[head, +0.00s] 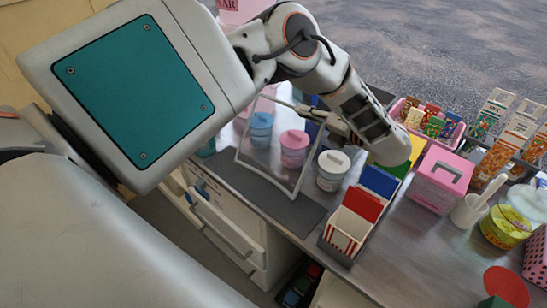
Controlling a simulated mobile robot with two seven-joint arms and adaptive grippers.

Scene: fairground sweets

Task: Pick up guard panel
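The guard panel (268,178) is a clear sheet with a pale frame, standing tilted on a dark mat on the counter. Blue and pink tubs show through or behind it. My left arm comes in from the left and bends down over the counter. My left gripper (318,114) is at the panel's upper right corner, pointing left, overlapping the top edge in the picture. The fingers are small and partly hidden, so I cannot tell whether they are closed on the frame. My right gripper is not in view.
A white lidded tub (332,171) stands right of the panel. A rack of coloured cartons (350,228), a pink box (440,180), a white mortar-like cup (468,211) and a yellow tub (504,228) crowd the right. White drawers (225,225) are below the counter edge.

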